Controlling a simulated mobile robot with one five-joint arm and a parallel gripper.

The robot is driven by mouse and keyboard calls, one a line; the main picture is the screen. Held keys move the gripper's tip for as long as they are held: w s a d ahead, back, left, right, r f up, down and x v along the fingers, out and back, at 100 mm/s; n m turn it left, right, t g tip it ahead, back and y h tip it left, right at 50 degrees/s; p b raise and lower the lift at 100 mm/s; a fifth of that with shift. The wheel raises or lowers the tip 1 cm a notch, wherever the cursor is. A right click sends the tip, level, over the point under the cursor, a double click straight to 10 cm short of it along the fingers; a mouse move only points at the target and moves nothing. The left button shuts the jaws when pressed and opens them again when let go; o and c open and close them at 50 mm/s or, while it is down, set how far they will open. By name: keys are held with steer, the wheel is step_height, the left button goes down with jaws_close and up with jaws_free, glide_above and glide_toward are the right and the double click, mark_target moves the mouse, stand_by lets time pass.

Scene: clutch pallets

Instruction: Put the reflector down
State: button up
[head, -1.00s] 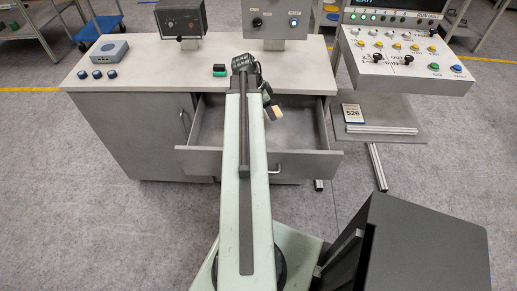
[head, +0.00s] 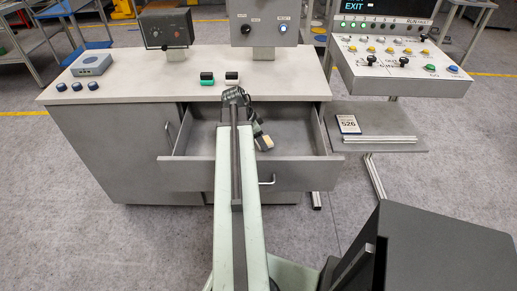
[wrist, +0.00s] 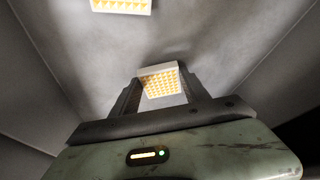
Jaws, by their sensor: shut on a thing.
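My gripper (wrist: 162,92) is shut on an amber reflector (wrist: 162,80) with a pale rim, gripped between its two fingers in the wrist view. In the head view the gripper (head: 263,137) hangs over the open grey drawer (head: 195,174), with the pale reflector (head: 265,143) at its tip. I cannot tell whether the held reflector touches the drawer floor. A second amber reflector (wrist: 121,5) with a pale rim lies ahead on the grey surface, cut off by the top edge of the wrist view.
A button console (head: 400,65) stands at the right, above a shelf with a card (head: 348,124). The drawer's left part is bare.

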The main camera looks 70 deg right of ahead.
steer(key=shift+f, duration=0.85)
steer(key=shift+r, duration=0.25)
steer(key=shift+f, duration=0.25)
steer(key=o, duration=1.3)
steer(key=shift+r, duration=0.1)
steer(key=p+v, duration=1.1)
steer(key=v, duration=0.1)
steer(key=shift+s+r, duration=0.1)
steer(key=shift+r, duration=0.1)
